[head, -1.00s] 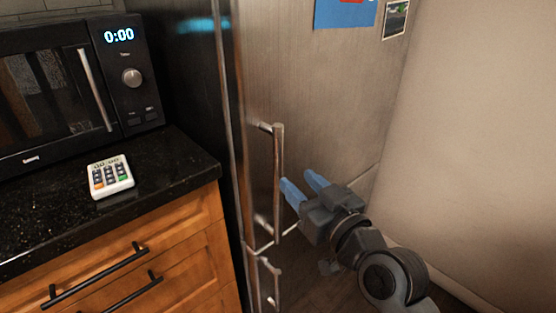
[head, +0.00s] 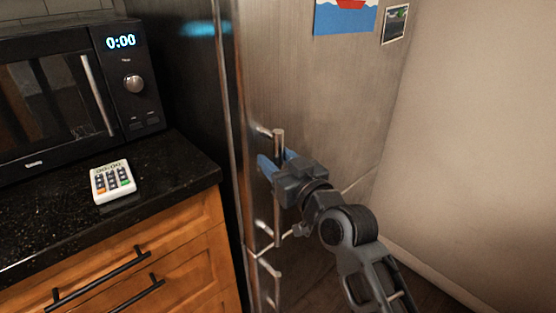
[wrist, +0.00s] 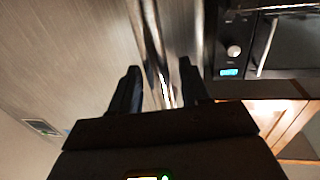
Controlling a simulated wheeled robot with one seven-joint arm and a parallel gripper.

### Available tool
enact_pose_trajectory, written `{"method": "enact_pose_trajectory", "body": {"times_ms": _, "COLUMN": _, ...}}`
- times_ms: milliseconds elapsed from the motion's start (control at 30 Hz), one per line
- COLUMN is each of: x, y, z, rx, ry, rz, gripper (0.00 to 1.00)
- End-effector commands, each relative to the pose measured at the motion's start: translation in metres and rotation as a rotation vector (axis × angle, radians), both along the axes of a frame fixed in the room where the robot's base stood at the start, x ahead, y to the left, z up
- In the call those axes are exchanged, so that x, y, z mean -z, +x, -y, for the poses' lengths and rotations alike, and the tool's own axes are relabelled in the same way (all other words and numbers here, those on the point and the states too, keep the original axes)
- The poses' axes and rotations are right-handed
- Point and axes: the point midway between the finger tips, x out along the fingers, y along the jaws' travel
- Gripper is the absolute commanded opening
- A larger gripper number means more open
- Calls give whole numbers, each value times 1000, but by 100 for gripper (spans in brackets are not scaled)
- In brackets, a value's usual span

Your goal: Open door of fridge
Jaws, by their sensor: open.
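The fridge door (head: 325,100) is brushed steel and looks closed. Its upper handle (head: 277,225) is a vertical metal bar near the door's left edge. My gripper (head: 274,160) is open at the upper part of this handle, with a blue finger showing to its left. The gripper body hides part of the bar. In the wrist view my gripper (wrist: 160,80) has its dark fingers spread, with the shiny bar (wrist: 152,50) between them. I cannot tell whether either finger touches it.
A second, lower handle (head: 268,285) is below. A black counter (head: 180,180) with a calculator-like device (head: 113,181) and a microwave (head: 60,95) stands left of the fridge. A beige wall (head: 480,130) is close on the right.

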Motion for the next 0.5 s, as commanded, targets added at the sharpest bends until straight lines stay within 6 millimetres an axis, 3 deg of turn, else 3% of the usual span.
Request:
{"method": "enact_pose_trajectory", "body": {"times_ms": 100, "x": 0, "y": 0, "z": 0, "rx": 0, "ry": 0, "rz": 0, "gripper": 46}}
{"method": "enact_pose_trajectory", "body": {"times_ms": 500, "x": 0, "y": 0, "z": 0, "rx": 0, "ry": 0, "rz": 0, "gripper": 8}}
